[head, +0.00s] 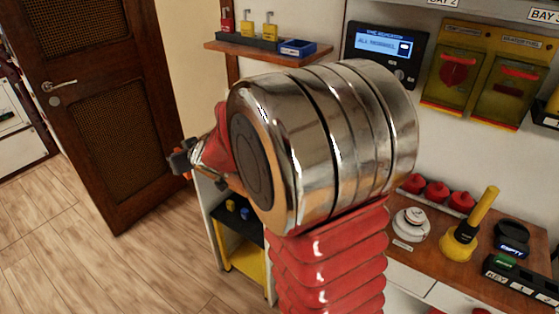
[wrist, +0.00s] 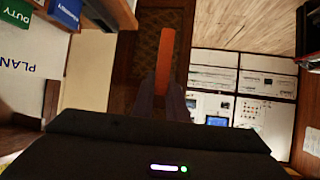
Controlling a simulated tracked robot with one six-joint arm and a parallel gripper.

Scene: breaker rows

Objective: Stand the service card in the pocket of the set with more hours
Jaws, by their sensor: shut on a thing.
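My gripper (head: 181,162) is held out to the left in the head view, in front of the brown door. In the wrist view its dark fingers (wrist: 161,92) are shut on a thin orange piece seen edge-on, which I take for the service card (wrist: 165,62). The card stands out beyond the fingertips, clear of any surface. In the head view only a small orange bit shows by the fingers. No pocket and no hours reading can be made out. White panelled cabinets, one with a small blue screen (wrist: 217,121), show at right in the wrist view; I cannot tell whether these are the sets.
The brown door (head: 100,120) stands behind the gripper. A wall shelf (head: 262,55) holds padlocks and a blue tray (head: 298,47). A wooden bench (head: 430,262) with red domes and a yellow-handled tool (head: 470,228) lies right. Wood floor (head: 60,235) at left is clear.

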